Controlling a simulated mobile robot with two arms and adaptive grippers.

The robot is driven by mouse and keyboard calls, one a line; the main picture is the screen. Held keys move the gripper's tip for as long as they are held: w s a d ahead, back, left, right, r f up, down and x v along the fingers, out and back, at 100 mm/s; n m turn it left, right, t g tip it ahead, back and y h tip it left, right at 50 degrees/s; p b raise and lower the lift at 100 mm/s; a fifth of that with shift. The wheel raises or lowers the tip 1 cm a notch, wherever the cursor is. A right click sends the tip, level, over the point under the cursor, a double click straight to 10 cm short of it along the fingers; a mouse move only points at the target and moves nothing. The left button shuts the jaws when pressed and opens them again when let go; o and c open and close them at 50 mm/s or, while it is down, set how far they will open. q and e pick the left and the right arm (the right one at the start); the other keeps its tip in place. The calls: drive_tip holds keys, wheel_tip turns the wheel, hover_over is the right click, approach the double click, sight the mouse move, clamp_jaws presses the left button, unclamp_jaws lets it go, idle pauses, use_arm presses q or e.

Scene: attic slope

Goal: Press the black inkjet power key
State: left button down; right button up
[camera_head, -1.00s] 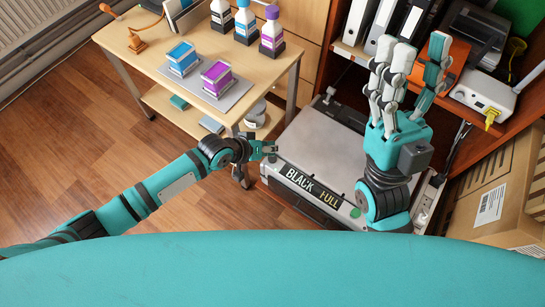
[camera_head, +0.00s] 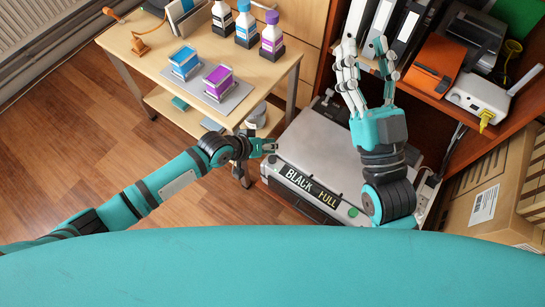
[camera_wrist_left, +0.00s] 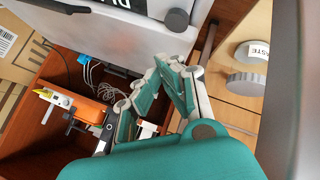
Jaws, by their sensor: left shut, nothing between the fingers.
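The grey inkjet printer (camera_head: 318,150) stands low at the centre right, with a "BLACK FULL" label (camera_head: 308,188) on its front edge. A round green key (camera_head: 353,212) shows at the right end of that front, just left of my right wrist. My left gripper (camera_head: 272,147) is shut and empty beside the printer's left edge; whether it touches cannot be told. In the left wrist view, its fingers (camera_wrist_left: 165,85) show below the printer's pale body (camera_wrist_left: 135,35). My right gripper (camera_head: 366,62) is open and empty, fingers spread upward above the printer's right rear, hiding part of it.
A wooden table (camera_head: 130,50) with ink bottles (camera_head: 246,25) and cartridges (camera_head: 218,82) stands at the left. A shelf with binders (camera_head: 408,30), an orange box (camera_head: 434,68) and a white router (camera_head: 479,97) is behind right. A cardboard box (camera_head: 490,195) stands at the right. Floor at left is clear.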

sight(271, 157)
use_arm(q)
drive_tip(key=shift+r+p, duration=0.9)
drive_tip(key=shift+p, duration=0.05)
drive_tip(key=shift+r+p, duration=0.85)
drive_tip(key=shift+p, duration=0.05)
use_arm(e)
wheel_tip(271, 157, down, 15)
drive_tip(key=w+d+g+h, duration=0.1)
drive_tip(key=g+h, duration=0.2)
drive_tip(key=g, duration=0.7)
drive_tip(key=shift+w+d+f, duration=0.15)
drive_tip(key=shift+w+d, duration=0.1)
drive_tip(key=shift+d, duration=0.15)
